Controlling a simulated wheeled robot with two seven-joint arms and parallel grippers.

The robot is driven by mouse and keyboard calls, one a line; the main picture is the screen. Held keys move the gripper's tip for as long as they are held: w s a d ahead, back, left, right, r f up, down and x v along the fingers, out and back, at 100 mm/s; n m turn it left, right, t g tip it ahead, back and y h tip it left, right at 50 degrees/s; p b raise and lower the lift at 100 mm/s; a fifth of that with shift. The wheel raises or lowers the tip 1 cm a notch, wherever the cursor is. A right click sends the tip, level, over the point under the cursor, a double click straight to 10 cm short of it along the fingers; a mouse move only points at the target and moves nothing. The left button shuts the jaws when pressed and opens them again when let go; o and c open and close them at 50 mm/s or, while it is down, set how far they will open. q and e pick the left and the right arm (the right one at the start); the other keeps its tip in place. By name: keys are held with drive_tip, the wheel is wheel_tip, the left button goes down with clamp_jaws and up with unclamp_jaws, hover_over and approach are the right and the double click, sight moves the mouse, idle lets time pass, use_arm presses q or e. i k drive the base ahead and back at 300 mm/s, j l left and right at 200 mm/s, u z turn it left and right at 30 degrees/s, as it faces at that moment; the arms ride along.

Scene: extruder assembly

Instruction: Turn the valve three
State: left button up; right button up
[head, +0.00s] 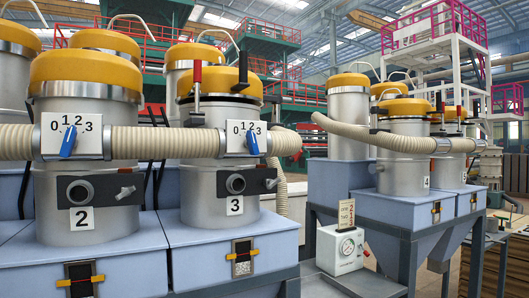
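The station labelled 3 (235,205) is a grey metal cylinder with a yellow lid (215,80), right of centre-left. Its white dial plate (236,138), marked 0 to 3, sits on the beige hose. A blue valve handle (252,143) is on that plate, tilted from upright; its exact setting is too small to tell. A similar blue handle (68,141) is on the dial plate of the station labelled 2 (82,219), at the left. Neither of my grippers shows in the head view.
A beige hose (150,142) runs across both stations. Light blue bases (220,258) stand below them. A white gauge box (341,249) stands to the right on a low grey surface. Station 4 (403,165) and another hose (375,137) are farther right.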

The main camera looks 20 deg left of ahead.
sight(250, 142)
drive_tip(key=u, duration=0.5)
drive_tip(key=i+l+u, duration=0.2)
drive_tip(key=u, duration=0.25)
drive_tip(key=i+l+u, duration=0.1)
drive_tip(key=l+u, duration=0.35)
drive_tip(key=i+l+u, duration=0.1)
drive_tip(key=l+u, duration=0.35)
